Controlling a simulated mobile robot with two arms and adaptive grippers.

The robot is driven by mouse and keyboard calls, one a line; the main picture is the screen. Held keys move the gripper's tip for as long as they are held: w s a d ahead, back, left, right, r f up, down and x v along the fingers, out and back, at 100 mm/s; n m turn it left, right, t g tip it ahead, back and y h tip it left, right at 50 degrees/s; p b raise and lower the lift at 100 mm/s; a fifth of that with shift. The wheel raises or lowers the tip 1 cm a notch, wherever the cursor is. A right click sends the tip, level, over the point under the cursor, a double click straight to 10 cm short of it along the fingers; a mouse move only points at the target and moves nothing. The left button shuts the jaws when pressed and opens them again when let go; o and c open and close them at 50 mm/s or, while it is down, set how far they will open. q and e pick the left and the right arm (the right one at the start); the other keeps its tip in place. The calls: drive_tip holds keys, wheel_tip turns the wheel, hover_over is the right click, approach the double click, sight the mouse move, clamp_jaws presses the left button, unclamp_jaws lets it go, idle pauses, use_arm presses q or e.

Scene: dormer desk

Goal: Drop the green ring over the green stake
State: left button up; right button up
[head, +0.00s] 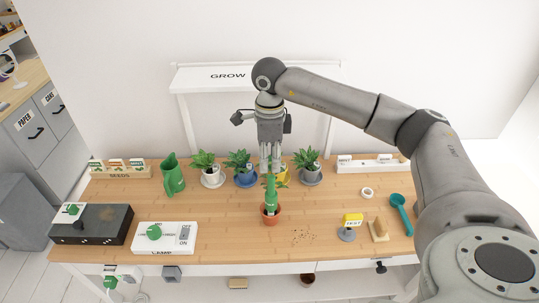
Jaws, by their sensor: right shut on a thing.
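My right gripper (270,166) points straight down over the middle of the desk, with its fingers close together on a small green thing. I take this to be the green ring, but its outline does not show apart from the green behind and below it. Directly below is a slim upright green shape, which looks like the green stake (271,197), standing in a small terracotta pot (270,217). Small leaves show around its upper part. Whether the ring is around the stake or only above it, I cannot tell. My left gripper is out of view.
Potted plants, including a blue pot (245,179), stand behind the gripper. A green jug (172,177) is to the left. A lamp box (165,237) and black box (92,225) are front left.

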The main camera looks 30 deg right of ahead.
sight(269, 177)
drive_tip(key=shift+f+b, duration=0.95)
drive_tip(key=shift+f, duration=0.8)
drive_tip(key=shift+f+b, duration=1.15)
drive_tip(key=shift+f, duration=0.25)
drive_tip(key=o, duration=0.8)
drive_tip(key=shift+o, duration=0.2)
drive_tip(key=shift+r, duration=0.1)
wheel_tip(269, 177, up, 12)
